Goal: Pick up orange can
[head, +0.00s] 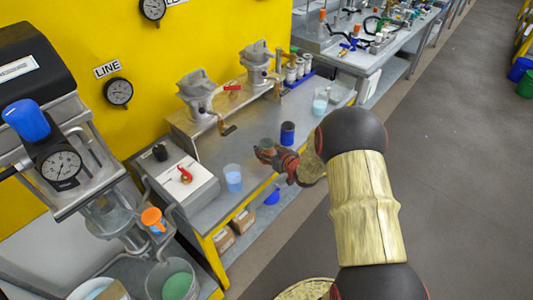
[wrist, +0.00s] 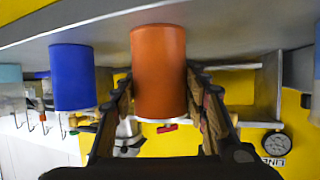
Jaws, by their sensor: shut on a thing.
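The orange can (wrist: 158,70) stands between the two fingers of my gripper (wrist: 160,100) in the wrist view. The fingers are closed on its sides, and the picture is upside down there. The can's far end reaches the grey bench surface in that view, and I cannot tell whether it touches it. In the head view my gripper (head: 272,155) is low over the front edge of the bench, and its fingers mostly hide the can. A dark blue can (head: 287,133) stands just beyond the gripper; it also shows in the wrist view (wrist: 73,77), apart from the orange can.
A light blue beaker (head: 233,177) and a white box with a red valve (head: 186,178) stand left of my gripper. Another beaker (head: 320,102) stands farther right. The grey floor (head: 450,150) on the right is clear.

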